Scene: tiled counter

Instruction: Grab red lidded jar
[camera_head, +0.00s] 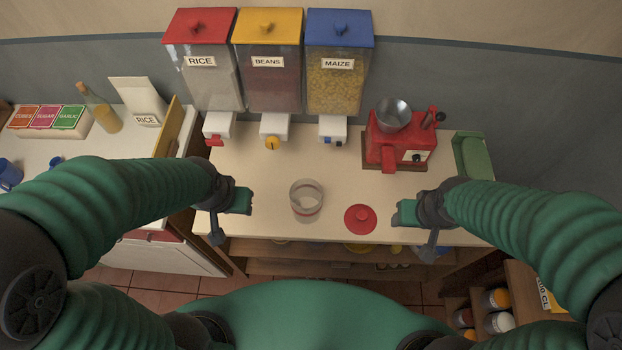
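A clear glass jar (306,203) stands upright on the counter, with its top open. A red round lid (361,219) with a small knob lies flat on the counter to the right of the jar, apart from it. My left gripper (239,201) is left of the jar, with a clear gap between them. My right gripper (406,213) is right of the red lid, also apart from it. Neither gripper is seen touching the jar or lid. The finger gaps are too small to tell whether they are open or shut.
Rice (202,85), beans (268,80) and maize (338,82) dispensers hang behind the counter (270,165). A red grinder (398,140) stands back right, near a green container (472,155). A bottle (101,113) stands on the left counter. Shelves lie below the front edge.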

